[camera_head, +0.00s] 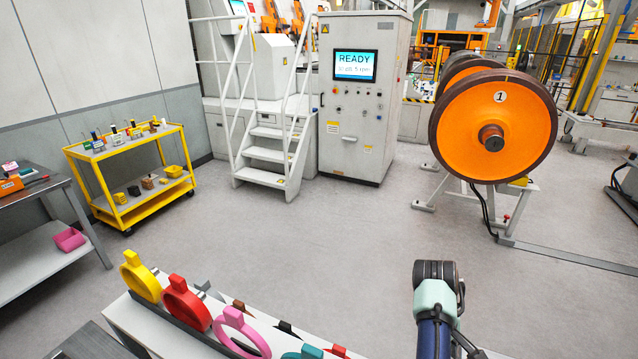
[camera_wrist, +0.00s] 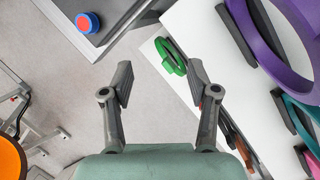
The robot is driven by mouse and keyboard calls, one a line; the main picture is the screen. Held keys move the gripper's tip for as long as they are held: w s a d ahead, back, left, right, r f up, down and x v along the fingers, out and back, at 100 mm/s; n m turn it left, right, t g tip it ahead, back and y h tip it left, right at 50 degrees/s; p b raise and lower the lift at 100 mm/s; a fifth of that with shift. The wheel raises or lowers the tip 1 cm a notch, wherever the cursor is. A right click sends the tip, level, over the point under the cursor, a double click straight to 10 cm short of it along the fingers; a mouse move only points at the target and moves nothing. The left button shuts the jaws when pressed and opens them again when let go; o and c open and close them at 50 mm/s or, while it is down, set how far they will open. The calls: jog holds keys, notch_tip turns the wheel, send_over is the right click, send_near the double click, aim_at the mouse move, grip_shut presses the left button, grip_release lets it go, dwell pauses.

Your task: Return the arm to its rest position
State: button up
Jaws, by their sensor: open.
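My gripper (camera_wrist: 162,85) is open and empty in the wrist view, its two fingers spread apart above the floor and the edge of a white rack. In the head view part of my arm (camera_head: 436,300) shows at the bottom right of centre; the gripper fingers are hidden there. The white rack (camera_wrist: 205,40) carries a purple ring (camera_wrist: 250,45) and a teal ring to the right of the fingers. A green ring (camera_wrist: 170,57) lies low beyond the right finger. None of them is between the fingers.
The rack in the head view holds yellow (camera_head: 140,277), red (camera_head: 186,304) and pink rings (camera_head: 241,333). A yellow cart (camera_head: 125,160), steps (camera_head: 270,150) and a cabinet (camera_head: 340,140) stand behind. The middle floor is clear.

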jog(key=w+a+r+m+t, duration=0.1)
jog(key=w+a+r+t, duration=0.3)
jog(key=a, duration=0.3)
jog(key=w+a+r+m+t, duration=0.2)
jog(key=w+a+t, duration=0.2)
jog(key=a+t, duration=0.2)
jog(key=s+a+r+m+t+y, duration=0.1)
jog(key=s+a+r+t, duration=0.25)
jog(key=a+r, duration=0.4)
jog(key=s+a+r+m+t+y, duration=0.1)
jog(key=s+a+r+t+y, duration=0.1)
jog(key=s+a+r+t, duration=0.5)
jog(key=s+d+f+g, duration=0.2)
jog(key=s+f+g, duration=0.4)
jog(key=s+f, duration=0.3)
notch_tip(320, 180, up, 23)
jog(key=s+p, duration=0.1)
jog(key=p, duration=2.2)
jog(key=shift+s, duration=0.15)
